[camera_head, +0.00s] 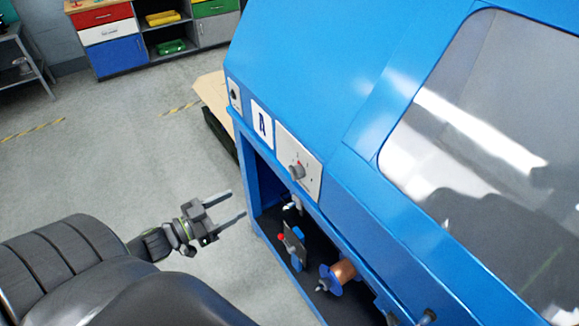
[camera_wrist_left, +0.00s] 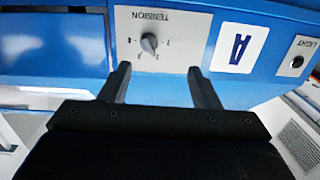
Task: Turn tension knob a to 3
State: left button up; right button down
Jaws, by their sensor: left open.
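The tension knob a (camera_head: 296,171) is a small grey knob on a white plate (camera_head: 308,176) on the blue machine, beside a white "A" label (camera_head: 262,124). In the left wrist view the knob (camera_wrist_left: 149,43) shows upside down on the plate marked TENSION, with numbers around it. The "A" label (camera_wrist_left: 239,47) is to its right there. My left gripper (camera_head: 238,205) is open and empty, to the left of the machine and apart from the knob. In the wrist view its fingers (camera_wrist_left: 160,82) point towards the panel, just below the plate. My right gripper is not in view.
Below the panel an open bay holds a copper-coloured spool (camera_head: 342,271) with a blue flange and a small mechanism. A LIGHT switch (camera_wrist_left: 297,62) sits beyond the label. Cabinets (camera_head: 110,38) stand at the back left. The floor (camera_head: 130,150) left of the machine is mostly clear.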

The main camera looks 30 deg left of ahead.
pick_arm(q)
jog(key=d+r, duration=0.1)
jog(key=r, duration=0.1)
jog(key=p, duration=0.5)
send_near(296, 171)
jog(key=a+f+x, duration=0.1)
jog(key=f+x, duration=0.1)
jog(key=x, duration=0.7)
jog(key=shift+s+d+r+h, duration=0.15)
jog(key=shift+r+h, duration=0.1)
jog(key=shift+h, duration=0.15)
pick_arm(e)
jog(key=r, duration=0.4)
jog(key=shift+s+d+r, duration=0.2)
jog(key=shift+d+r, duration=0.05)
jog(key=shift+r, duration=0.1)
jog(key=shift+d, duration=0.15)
pick_arm(q)
jog(key=shift+m, duration=0.3)
jog(key=c, duration=1)
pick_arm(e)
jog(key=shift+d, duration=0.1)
